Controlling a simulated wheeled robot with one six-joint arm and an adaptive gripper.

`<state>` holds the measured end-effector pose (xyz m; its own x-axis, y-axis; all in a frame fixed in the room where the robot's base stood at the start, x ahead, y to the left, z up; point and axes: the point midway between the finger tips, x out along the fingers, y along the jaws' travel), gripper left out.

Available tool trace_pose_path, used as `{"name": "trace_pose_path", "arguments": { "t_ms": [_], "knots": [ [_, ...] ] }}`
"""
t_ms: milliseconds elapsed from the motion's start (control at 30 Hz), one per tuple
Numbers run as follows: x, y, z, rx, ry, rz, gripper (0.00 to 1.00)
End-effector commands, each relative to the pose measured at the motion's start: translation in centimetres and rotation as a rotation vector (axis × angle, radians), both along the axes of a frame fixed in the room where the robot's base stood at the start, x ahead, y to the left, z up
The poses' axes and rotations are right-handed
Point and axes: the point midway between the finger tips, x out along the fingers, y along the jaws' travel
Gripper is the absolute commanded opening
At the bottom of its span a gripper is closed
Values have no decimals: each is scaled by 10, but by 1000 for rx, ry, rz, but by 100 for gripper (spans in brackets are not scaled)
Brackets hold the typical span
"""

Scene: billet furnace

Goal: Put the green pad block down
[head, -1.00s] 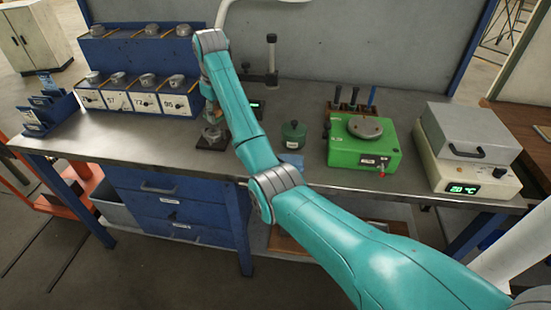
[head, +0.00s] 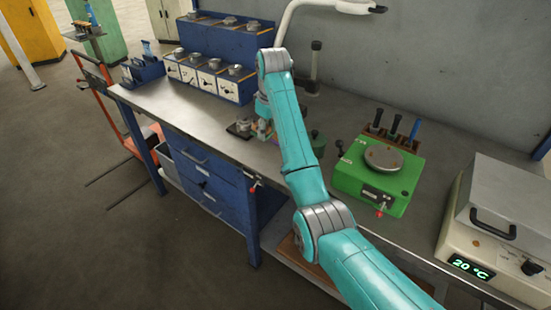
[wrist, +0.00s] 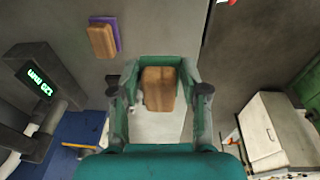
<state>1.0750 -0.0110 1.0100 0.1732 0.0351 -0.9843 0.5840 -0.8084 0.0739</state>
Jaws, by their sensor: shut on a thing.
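My gripper (wrist: 160,75) is shut on a brown wooden block (wrist: 160,88), which sits between its green fingers in the wrist view. No green pad face shows on this block, so I cannot tell its pad colour. In the head view my gripper (head: 264,128) is low over the bench, partly behind my arm, and the held block is not clear there. I cannot tell whether the block touches the bench top. Another wooden block with a purple pad (wrist: 103,38) lies apart from the gripper, at the upper left of the wrist view.
A gauge (wrist: 38,75) reading 120 mm stands left in the wrist view. On the bench (head: 190,116), a small instrument (head: 243,127) is left of my gripper and a green pot (head: 317,143) right. A green machine (head: 378,165) and a 20 °C unit (head: 480,225) stand farther right.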

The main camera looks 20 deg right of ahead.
Motion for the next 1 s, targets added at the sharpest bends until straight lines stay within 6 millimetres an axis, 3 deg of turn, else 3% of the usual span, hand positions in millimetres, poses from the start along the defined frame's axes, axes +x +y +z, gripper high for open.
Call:
{"name": "trace_pose_path", "arguments": {
  "t_ms": [200, 467, 700, 1000],
  "knots": [
    [-1, 0, -33, 0, 5, 0, 0],
    [-1, 0, -57, 0, 4, -1, 0],
    [-1, 0, -92, 0, 4, -1, 0],
    [0, 0, -96, 0, 1, -1, 0]
  ]
}}
